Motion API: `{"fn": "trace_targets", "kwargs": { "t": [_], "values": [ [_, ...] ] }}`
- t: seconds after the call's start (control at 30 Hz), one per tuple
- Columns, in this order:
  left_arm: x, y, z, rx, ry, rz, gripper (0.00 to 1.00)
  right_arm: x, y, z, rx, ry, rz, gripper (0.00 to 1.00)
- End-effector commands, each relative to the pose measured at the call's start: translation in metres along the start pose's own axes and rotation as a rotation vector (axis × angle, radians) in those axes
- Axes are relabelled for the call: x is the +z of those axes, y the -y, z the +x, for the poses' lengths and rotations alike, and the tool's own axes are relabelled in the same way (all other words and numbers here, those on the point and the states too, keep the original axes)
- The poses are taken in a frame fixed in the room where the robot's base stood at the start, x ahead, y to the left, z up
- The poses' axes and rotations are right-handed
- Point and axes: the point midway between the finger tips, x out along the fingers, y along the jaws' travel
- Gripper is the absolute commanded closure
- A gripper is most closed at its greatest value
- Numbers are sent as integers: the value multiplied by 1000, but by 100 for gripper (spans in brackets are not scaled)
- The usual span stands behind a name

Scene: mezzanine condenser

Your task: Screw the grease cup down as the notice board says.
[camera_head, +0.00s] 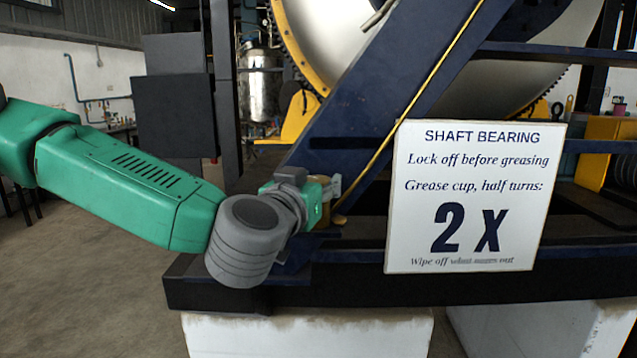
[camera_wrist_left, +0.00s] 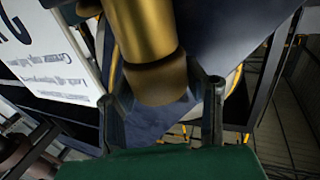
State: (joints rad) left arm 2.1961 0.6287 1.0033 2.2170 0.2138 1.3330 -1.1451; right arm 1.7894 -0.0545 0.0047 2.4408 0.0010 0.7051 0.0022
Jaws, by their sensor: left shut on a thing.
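The notice board (camera_head: 474,197) is white and reads "SHAFT BEARING", "Lock off before greasing", "Grease cup, half turns: 2 X". Its small bottom line begins "Wipe off" and is hard to read after that. The grease cup (camera_wrist_left: 147,32) is a brass cylinder with a darker brown end in the left wrist view. My left gripper (camera_head: 334,189) is shut on it, with one finger at each side of the brown end. In the head view the gripper mostly hides the cup. My right gripper is out of view.
A dark blue frame (camera_head: 345,110) with a sloping beam stands around the cup, close to my left gripper. A large pale drum (camera_head: 440,55) with a yellow rim is behind it. White blocks (camera_head: 310,335) support the frame. Open floor lies at the left.

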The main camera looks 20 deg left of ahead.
Motion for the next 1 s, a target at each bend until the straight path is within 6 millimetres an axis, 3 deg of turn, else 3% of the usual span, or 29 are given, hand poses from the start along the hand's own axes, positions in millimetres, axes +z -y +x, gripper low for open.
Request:
{"fn": "trace_targets", "kwargs": {
  "t": [0.57,0.6,0.63,1.0],
  "values": [
    [-1,0,0,-1,-3,-1,90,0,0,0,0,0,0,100],
    [-1,0,1,-1,-3,-1,47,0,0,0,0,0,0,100],
    [-1,0,0,-1,-3,-1,37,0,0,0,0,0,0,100],
    [-1,0,-4,2,-2,0,37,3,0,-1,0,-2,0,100]
  ]
}}
